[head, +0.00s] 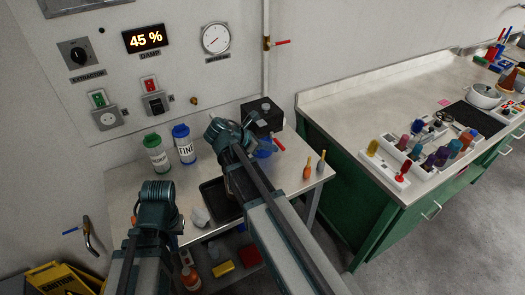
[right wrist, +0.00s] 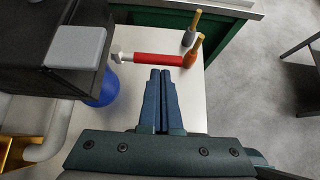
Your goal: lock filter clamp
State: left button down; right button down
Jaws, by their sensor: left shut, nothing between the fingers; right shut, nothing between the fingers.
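The filter unit is a black box (head: 262,115) at the back right corner of the small table, with a blue bowl (head: 266,149) below it. Its red clamp lever (head: 279,143) sticks out to the right. In the right wrist view the lever (right wrist: 158,60) lies almost level, with its pale metal stem toward the box (right wrist: 72,46). My right gripper (right wrist: 160,72) is shut and empty, its fingertips just short of the red handle in that view; contact cannot be told. My left gripper (head: 157,195) is shut and empty over the table's left front, away from the filter.
White-labelled green (head: 156,155) and blue (head: 184,147) jars stand at the table's back left. A black tray (head: 220,200) lies mid-table. A green bench (head: 345,180) stands to the right.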

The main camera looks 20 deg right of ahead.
jog(key=shift+b+x, duration=0.35)
jog(key=shift+x, duration=0.7)
jog(key=shift+r+p, duration=0.5)
jog(key=shift+w+r+n+g+p, duration=0.15)
jog(key=shift+r+n+g+p, duration=0.1)
jog(key=shift+r+p, duration=0.15)
jog(key=shift+w+r+n+g+p, duration=0.15)
jog(key=shift+w+r+g+p, duration=0.1)
jog(key=shift+r, duration=0.1)
jog(key=shift+w+r+p, duration=0.15)
jog(key=shift+r+p, duration=0.55)
jog(key=shift+w+a+r, duration=0.1)
jog(key=shift+w+r, duration=0.1)
